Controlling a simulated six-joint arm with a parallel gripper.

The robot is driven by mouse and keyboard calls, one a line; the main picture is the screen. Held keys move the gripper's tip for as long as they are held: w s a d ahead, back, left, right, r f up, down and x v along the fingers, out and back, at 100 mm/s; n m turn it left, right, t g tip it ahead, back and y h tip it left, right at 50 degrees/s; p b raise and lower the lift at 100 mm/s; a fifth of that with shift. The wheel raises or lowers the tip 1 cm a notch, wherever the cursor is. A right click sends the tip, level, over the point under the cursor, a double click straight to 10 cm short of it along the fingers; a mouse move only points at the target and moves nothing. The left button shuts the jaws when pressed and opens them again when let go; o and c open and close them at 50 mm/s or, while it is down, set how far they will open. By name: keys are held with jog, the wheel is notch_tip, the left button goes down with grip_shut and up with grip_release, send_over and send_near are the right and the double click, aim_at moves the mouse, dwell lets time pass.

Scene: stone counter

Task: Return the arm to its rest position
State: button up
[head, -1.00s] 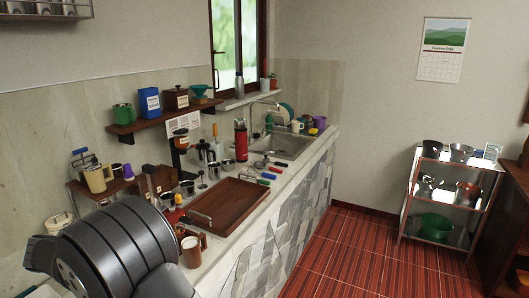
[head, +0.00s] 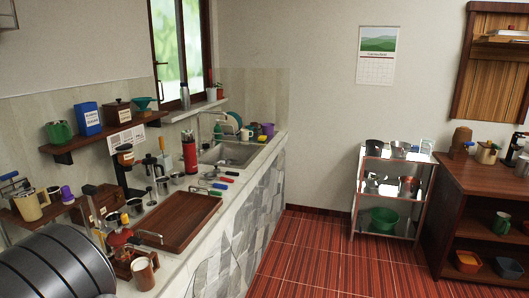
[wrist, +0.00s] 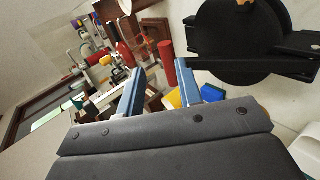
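My gripper (wrist: 160,88) shows only in the wrist view. Its two blue-grey fingers stand apart with nothing held between them. A red cylinder (wrist: 167,62) shows beyond the gap and appears apart from the fingers. In the head view my dark, ribbed arm link (head: 58,265) fills the lower left corner, in front of the counter's near end. My gripper is outside the head view, so its height over the counter cannot be told.
A wooden tray (head: 176,222) lies on the stone counter, with a brown mug (head: 143,272) and a red-topped item (head: 118,238) near my arm. A wall shelf (head: 105,137) holds several containers. Blue (wrist: 212,93) and yellow (wrist: 174,98) items lie near my fingers in the wrist view.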

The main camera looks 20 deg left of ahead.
jog(key=w+d+r+m+g+h, duration=0.1)
jog(key=w+d+m+g, duration=0.3)
jog(key=w+d, duration=0.8)
jog(key=w+d+m+g+h, duration=0.1)
jog(key=w+d+m, duration=0.55)
jog(key=w, duration=0.85)
jog(key=w+d+r+m, duration=0.1)
jog(key=w+d, duration=0.3)
jog(key=d, duration=0.4)
jog(key=w+d+r+m+g+y, duration=0.1)
jog(key=w+d+m, duration=0.2)
jog(key=d, duration=0.6)
jog(key=w+d+r+m, duration=0.1)
jog(key=w+d+m, duration=0.2)
jog(key=w+d, duration=0.3)
jog(key=shift+w+d+r+g, duration=0.25)
jog(key=shift+w+d+g, duration=0.1)
jog(key=shift+d, duration=0.8)
